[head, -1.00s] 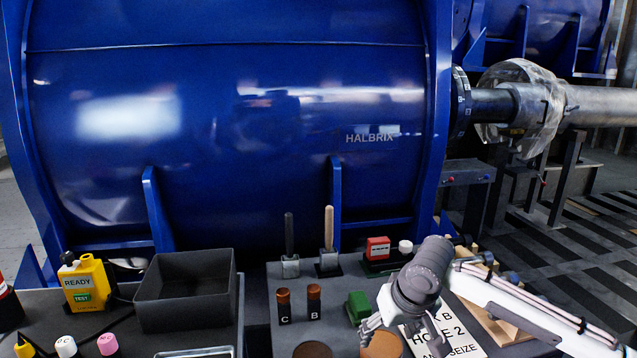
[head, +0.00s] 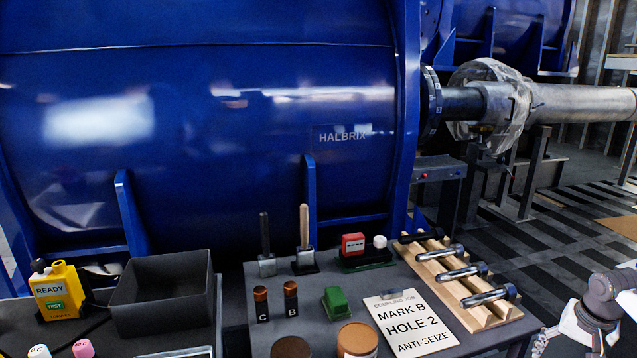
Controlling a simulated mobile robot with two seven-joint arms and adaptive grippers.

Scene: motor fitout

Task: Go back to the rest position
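My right gripper (head: 570,343) is at the bottom right corner of the head view, off the right side of the grey bench (head: 392,283). Its fingers point down and left and are partly cut off by the lower edge, so I cannot tell whether they are open or shut. I see no object in it. My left gripper is not in view. A card reading "MARK B HOLE 2 ANTI-SEIZE" (head: 411,322) lies on the bench. Beside it, several bolts (head: 466,272) rest on a wooden rack (head: 430,259).
The blue motor (head: 230,150) stands behind the bench, with a shaft (head: 560,103) to its right. The bench holds two brushes (head: 304,245), bottles C and B (head: 291,300), a green block (head: 336,301) and brown-topped tins (head: 357,340). A black bin (head: 165,305) and yellow tester (head: 57,292) stand left.

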